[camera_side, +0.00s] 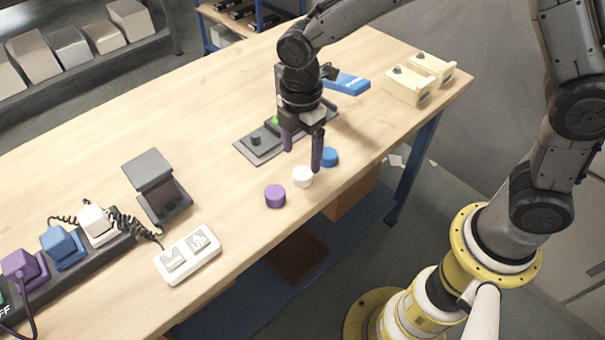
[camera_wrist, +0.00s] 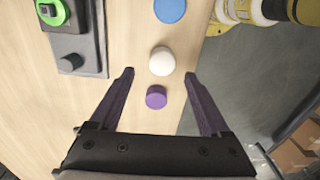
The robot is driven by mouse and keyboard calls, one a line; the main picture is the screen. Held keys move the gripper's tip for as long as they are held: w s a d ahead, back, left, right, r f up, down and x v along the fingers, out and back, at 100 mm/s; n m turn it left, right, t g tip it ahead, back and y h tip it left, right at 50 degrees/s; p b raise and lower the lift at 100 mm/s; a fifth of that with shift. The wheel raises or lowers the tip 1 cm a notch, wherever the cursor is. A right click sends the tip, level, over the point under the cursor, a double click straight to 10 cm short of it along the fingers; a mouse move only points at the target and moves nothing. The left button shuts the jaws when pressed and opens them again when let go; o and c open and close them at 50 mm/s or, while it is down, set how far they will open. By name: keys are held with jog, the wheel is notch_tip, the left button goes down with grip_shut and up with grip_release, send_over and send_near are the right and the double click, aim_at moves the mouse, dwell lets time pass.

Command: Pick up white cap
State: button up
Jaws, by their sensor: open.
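The white cap (camera_side: 302,177) stands on the wooden table near its front edge, between a purple cap (camera_side: 275,196) and a blue cap (camera_side: 329,157). In the wrist view the white cap (camera_wrist: 162,61) lies just beyond the fingertips, centred between them. The purple cap (camera_wrist: 156,97) shows between the fingers there, and the blue cap (camera_wrist: 170,9) is at the top edge. My gripper (camera_side: 302,160) is open and empty, pointing down above and close to the white cap. It also shows in the wrist view (camera_wrist: 160,75). How high the fingertips are is hard to tell.
A grey plate (camera_side: 245,149) with a green part lies behind the gripper. A blue object (camera_side: 347,82) and cream boxes (camera_side: 408,86) are at the back right. A white two-switch panel (camera_side: 188,254) and a dark stand (camera_side: 157,187) are left. The table (camera_side: 100,150) has bare areas.

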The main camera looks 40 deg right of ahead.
aim_at(301, 174)
jog(key=shift+s+a+f, duration=0.1)
jog(key=shift+a+f, duration=0.05)
jog(key=shift+f, duration=1.35)
jog(key=shift+s+a+f, duration=0.1)
jog(key=shift+f, duration=1.35)
grip_shut()
